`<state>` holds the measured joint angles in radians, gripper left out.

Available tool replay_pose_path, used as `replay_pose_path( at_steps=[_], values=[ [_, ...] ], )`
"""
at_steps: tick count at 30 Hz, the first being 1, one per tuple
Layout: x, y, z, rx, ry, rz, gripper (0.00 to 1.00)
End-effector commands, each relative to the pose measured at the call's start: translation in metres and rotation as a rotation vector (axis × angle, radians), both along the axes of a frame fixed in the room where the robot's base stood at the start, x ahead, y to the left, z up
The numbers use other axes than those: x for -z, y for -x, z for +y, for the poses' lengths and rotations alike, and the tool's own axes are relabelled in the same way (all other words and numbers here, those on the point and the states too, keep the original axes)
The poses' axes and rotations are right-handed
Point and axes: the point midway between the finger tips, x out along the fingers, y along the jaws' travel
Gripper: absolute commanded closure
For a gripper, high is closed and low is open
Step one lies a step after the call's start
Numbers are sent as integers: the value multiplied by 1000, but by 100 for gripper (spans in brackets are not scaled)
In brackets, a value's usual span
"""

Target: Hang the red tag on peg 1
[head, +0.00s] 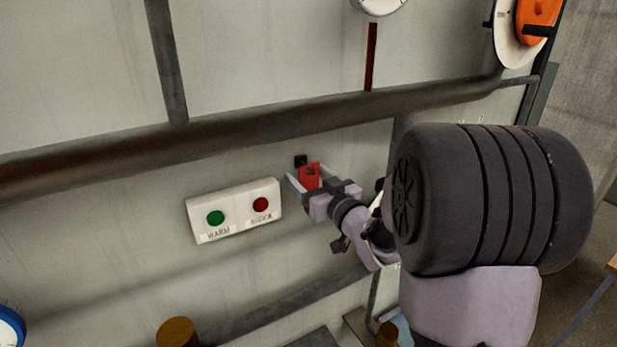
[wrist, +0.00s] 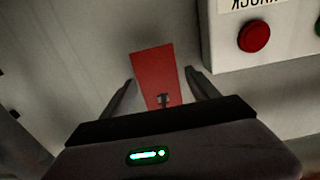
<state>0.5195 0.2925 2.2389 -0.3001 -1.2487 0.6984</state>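The red tag (head: 309,178) is in front of the grey wall, just right of the button box, between my gripper's fingers. In the wrist view the tag (wrist: 154,72) is a flat red strip with a small dark detail at its near end. I cannot tell whether that is a hole or a peg through it. A small black square mount (head: 300,161) is on the wall behind the tag's top. My gripper (head: 312,178) has its fingers spread on both sides of the tag. The wrist view shows a gap beside the left finger; my gripper (wrist: 163,88) looks open.
A white box (head: 234,211) with a green and a red button is left of my gripper; its red button shows in the wrist view (wrist: 254,37). A thick dark pipe (head: 250,125) runs along the wall above. A brown cylinder (head: 177,332) stands below.

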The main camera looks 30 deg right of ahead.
Motion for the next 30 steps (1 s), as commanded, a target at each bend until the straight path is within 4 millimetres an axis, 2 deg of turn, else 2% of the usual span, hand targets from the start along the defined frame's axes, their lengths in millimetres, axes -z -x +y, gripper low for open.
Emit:
replay_pose_path(
  at_steps=[1, 8, 9, 12, 19, 20, 27, 30],
  values=[
    [0, 0, 0, 0, 0, 0, 43],
    [0, 0, 0, 0, 0, 0, 88],
    [0, 0, 0, 0, 0, 0, 49],
    [0, 0, 0, 0, 0, 0, 30],
    [0, 0, 0, 0, 0, 0, 28],
    [0, 0, 0, 0, 0, 0, 32],
    [0, 0, 0, 0, 0, 0, 79],
    [0, 0, 0, 0, 0, 0, 94]
  ],
)
